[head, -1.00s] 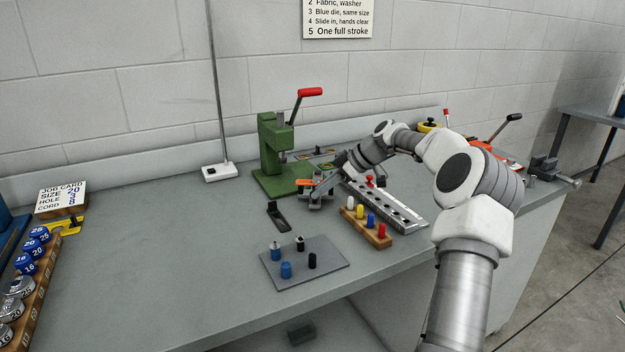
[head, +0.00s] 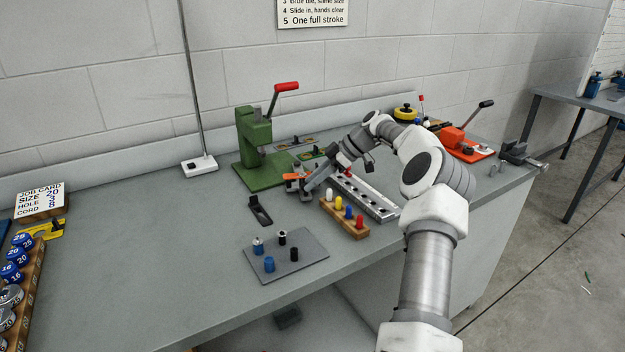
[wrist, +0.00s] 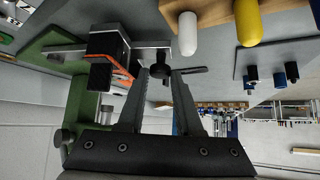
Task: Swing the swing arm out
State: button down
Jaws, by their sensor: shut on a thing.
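The green press (head: 253,140) with a red-tipped lever stands on the bench. The swing arm (head: 296,177), a grey piece with an orange edge, projects at the right front of its base. In the wrist view it is a dark block with orange edges (wrist: 108,48) on a grey bar. My gripper (head: 312,184) is at the swing arm's outer end. In the wrist view my gripper (wrist: 161,74) is shut on a small black knob (wrist: 160,70) at the bar's end. The pivot is hard to make out.
A wooden block with coloured pegs (head: 345,221) and a grey perforated rail (head: 372,200) lie close right of my gripper. A black clip-like piece (head: 260,210) and a grey plate with small dies (head: 310,258) lie in front. The left bench middle is clear.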

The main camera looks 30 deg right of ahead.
jog(key=shift+d, duration=0.15)
jog(key=c, duration=0.6)
grip_release()
jog(key=shift+r, duration=0.1)
jog(key=shift+p+v, duration=2.9)
jog(key=shift+v, duration=5.75)
